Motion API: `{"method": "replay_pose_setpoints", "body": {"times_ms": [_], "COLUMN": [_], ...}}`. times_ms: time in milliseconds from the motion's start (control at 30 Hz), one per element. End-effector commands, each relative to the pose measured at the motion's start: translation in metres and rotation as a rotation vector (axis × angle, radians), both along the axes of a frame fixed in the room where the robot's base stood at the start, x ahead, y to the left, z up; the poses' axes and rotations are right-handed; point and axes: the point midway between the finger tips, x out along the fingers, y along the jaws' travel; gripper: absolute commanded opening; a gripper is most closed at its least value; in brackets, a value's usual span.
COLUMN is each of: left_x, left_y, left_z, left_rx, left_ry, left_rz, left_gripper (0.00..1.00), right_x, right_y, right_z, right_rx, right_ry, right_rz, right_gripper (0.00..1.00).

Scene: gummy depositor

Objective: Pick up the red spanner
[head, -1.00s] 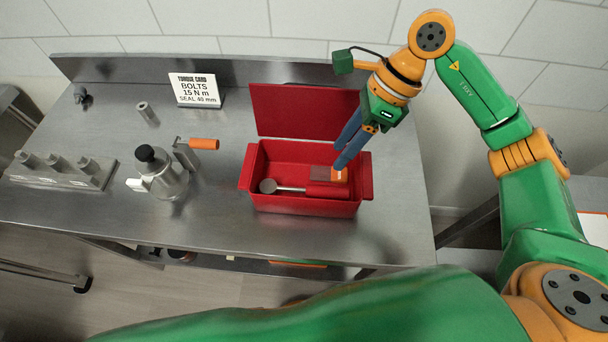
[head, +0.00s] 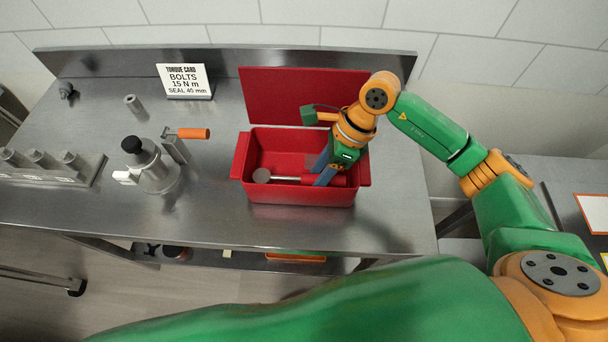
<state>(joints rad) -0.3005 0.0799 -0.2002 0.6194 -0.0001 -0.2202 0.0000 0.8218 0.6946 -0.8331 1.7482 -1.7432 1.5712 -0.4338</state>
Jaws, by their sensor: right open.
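The red toolbox (head: 300,197) stands open on the steel bench, its lid raised at the back. A tool with a round grey head (head: 262,176), thin shaft and red handle (head: 338,180) lies inside along the front wall; I cannot tell if it is the red spanner. No other spanner shape shows clearly. My right gripper (head: 317,178) is open, pointing down inside the box, its blue fingers at the left part of the red handle. I cannot tell if they touch it. The fingers hide part of the tool. My left gripper is out of view.
The box's walls and raised lid (head: 290,97) surround my right gripper closely. Left of the box stand a metal device with a black knob (head: 153,165) and an orange-handled clamp (head: 190,134). A torque card (head: 185,80) stands behind. The bench front is clear.

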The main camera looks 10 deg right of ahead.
Motion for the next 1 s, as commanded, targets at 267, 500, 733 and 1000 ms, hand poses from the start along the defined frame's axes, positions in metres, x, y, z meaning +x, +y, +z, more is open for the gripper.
{"method": "replay_pose_setpoints", "body": {"times_ms": [267, 500, 733, 1000], "left_x": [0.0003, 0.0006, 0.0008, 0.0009], "left_y": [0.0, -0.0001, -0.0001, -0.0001], "left_z": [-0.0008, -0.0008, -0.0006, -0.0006], "left_rx": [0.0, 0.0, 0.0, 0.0], "left_ry": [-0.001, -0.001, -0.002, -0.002], "left_rz": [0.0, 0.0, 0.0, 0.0], "left_gripper": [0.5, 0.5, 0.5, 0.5], "right_x": [0.0001, 0.0002, 0.0002, 0.0002], "right_y": [-0.0004, -0.0005, -0.0005, -0.0004], "right_z": [-0.0003, -0.0001, 0.0001, 0.0002], "right_rx": [0.0, -0.001, 0.0, 0.0], "right_ry": [0.0, 0.0, 0.0, 0.0], "right_rz": [0.0, 0.0, 0.0, 0.0], "right_gripper": [0.0, 0.0, 0.0, 0.0]}}
